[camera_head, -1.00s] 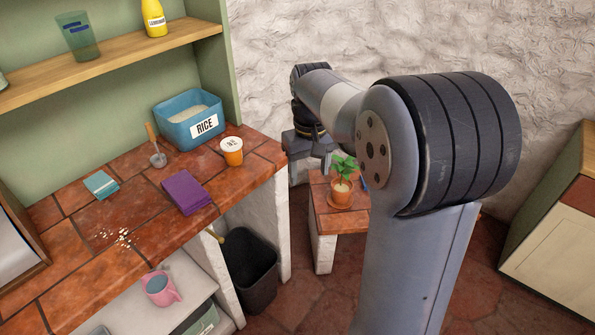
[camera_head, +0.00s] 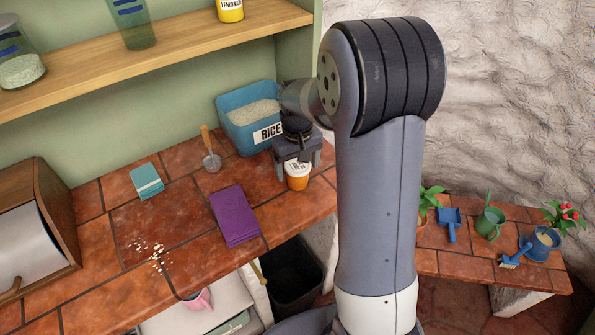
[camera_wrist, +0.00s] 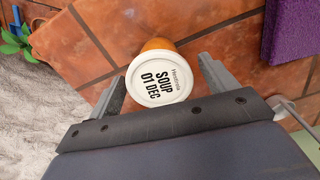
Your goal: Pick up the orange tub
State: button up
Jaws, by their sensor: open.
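The orange tub (camera_head: 297,177) has a white lid and stands on the tiled counter (camera_head: 180,235) near its right end. In the wrist view its lid (camera_wrist: 160,79) reads "SOUP 01 DEC", and a strip of its orange side (camera_wrist: 156,45) shows. My gripper (camera_head: 296,178) is above the tub and open. In the wrist view the gripper's fingers (camera_wrist: 163,85) are on either side of the tub. I cannot tell whether either finger touches it.
A blue rice bin (camera_head: 240,135) stands close behind my gripper. A purple cloth (camera_head: 235,215), a scoop (camera_head: 210,150) and a teal cloth (camera_head: 146,181) lie to the left. The counter's front edge is near the tub, with a black bin (camera_head: 293,275) below.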

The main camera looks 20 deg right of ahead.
jog(key=c, duration=1)
